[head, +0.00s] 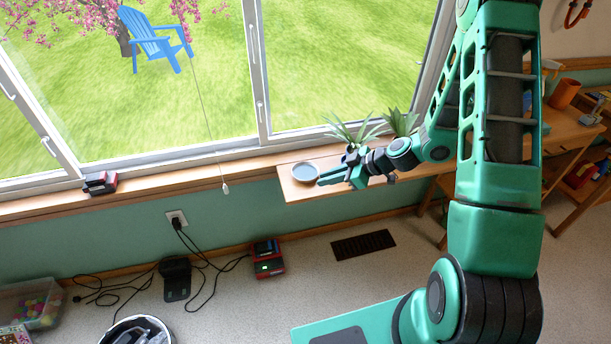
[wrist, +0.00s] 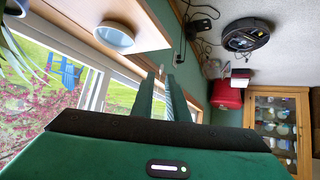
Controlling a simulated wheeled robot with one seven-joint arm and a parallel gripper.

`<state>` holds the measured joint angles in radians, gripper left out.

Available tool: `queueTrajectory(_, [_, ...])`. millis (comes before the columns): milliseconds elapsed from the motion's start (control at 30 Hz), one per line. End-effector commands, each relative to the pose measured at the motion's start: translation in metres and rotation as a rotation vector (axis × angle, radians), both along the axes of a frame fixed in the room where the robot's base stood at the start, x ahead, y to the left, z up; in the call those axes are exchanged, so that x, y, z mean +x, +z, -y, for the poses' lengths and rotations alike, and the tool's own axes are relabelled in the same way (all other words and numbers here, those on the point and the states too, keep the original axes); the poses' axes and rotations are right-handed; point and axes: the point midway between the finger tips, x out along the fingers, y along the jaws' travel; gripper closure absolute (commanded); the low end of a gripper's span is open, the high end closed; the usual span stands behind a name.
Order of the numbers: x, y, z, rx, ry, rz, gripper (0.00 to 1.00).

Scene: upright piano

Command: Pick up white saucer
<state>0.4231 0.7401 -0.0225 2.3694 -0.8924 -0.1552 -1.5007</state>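The white saucer (head: 305,171) sits on the wooden shelf (head: 296,192) by the window, near its left end. It looks round with a pale rim and a grey-blue inside. In the wrist view the saucer (wrist: 114,38) is at the upper left, outside the space between my fingers. My gripper (head: 322,178) is just right of the saucer in the head view, very close to its edge; whether they touch cannot be told. In the wrist view my gripper's fingers (wrist: 161,76) are apart, with nothing between them.
Two potted plants (head: 349,133) stand on the shelf behind my wrist. The window (head: 220,80) is close behind the shelf. A cord with a white pull (head: 225,188) hangs left of the saucer. Chargers (head: 175,279) and cables lie on the floor below.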

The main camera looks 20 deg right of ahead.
Motion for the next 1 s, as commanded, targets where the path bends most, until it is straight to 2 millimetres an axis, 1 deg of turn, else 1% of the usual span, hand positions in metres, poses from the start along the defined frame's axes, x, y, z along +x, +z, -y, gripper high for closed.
queueTrajectory(33, [0.006, -0.011, -0.004, 0.024, -0.005, 0.033, 0.86])
queueTrajectory(200, [0.029, -0.037, -0.011, 0.070, -0.050, 0.182, 0.86])
queueTrajectory(300, [0.039, -0.052, -0.009, 0.081, -0.096, 0.251, 0.86])
queueTrajectory(433, [0.048, -0.069, -0.004, 0.079, -0.155, 0.313, 0.86])
queueTrajectory(533, [0.051, -0.077, 0.000, 0.073, -0.189, 0.340, 0.86])
queueTrajectory(667, [0.055, -0.084, 0.002, 0.066, -0.212, 0.357, 0.86])
queueTrajectory(767, [0.063, -0.088, -0.003, 0.064, -0.212, 0.363, 0.86])
queueTrajectory(1000, [0.090, -0.100, -0.020, 0.064, -0.212, 0.363, 0.86])
